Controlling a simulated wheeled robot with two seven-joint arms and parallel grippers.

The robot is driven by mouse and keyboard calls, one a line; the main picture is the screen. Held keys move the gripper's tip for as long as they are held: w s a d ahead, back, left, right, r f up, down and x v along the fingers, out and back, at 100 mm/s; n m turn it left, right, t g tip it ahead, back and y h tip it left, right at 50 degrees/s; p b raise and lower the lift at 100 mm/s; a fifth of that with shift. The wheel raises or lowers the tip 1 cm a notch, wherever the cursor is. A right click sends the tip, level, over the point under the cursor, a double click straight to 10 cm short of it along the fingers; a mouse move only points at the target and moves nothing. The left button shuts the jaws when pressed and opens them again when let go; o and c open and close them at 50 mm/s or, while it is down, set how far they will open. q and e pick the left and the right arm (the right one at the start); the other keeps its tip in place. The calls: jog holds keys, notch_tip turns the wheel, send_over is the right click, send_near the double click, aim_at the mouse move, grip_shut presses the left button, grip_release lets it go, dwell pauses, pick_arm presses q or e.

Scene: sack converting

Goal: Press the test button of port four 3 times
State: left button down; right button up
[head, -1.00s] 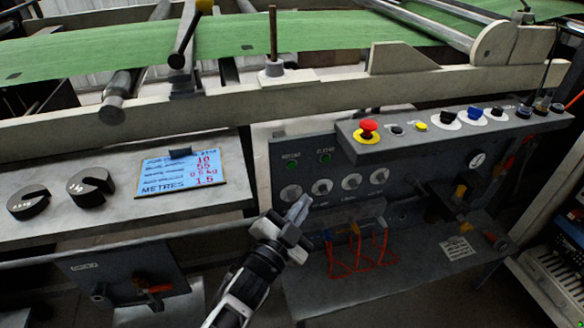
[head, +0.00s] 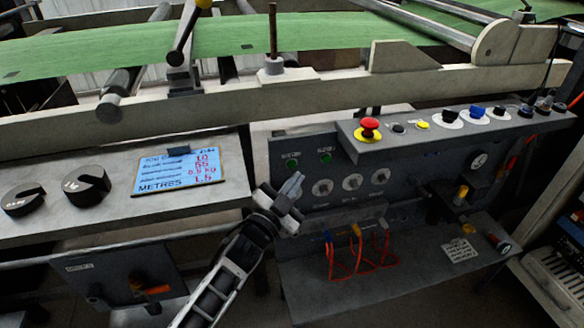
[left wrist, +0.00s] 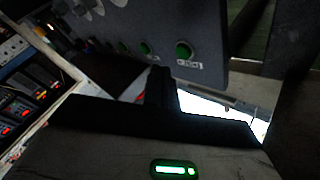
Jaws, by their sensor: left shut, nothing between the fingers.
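The green buttons also show in the left wrist view (left wrist: 183,52), with small labels that I cannot read fully. I cannot tell which button belongs to port four. My left gripper (head: 293,184) is shut and empty, in front of the panel's left part, just below the left green button. It hides the leftmost dial. Whether its tips touch the panel is unclear. My right gripper is out of view.
A red mushroom button (head: 370,125) stands on the ledge above the panel, with several knobs to its right. Orange cables (head: 345,268) hang below the dials over a grey shelf (head: 410,285). A blue metres card (head: 180,172) and two black slotted weights (head: 87,185) lie left.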

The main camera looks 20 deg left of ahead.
pick_arm(q)
jog(key=shift+w+a, duration=0.4)
jog(key=shift+w, duration=0.15)
dwell(0.4)
dwell(0.6)
jog(key=shift+w+a, duration=0.1)
jog(key=shift+w, duration=0.05)
dwell(0.6)
jog(key=shift+w+a, duration=0.15)
jog(key=shift+w, duration=0.05)
jog(key=shift+w+a, duration=0.25)
jog(key=shift+w, duration=0.1)
dwell(0.7)
dwell(0.4)
jog(key=shift+s+d, duration=0.45)
jog(key=shift+s, duration=0.25)
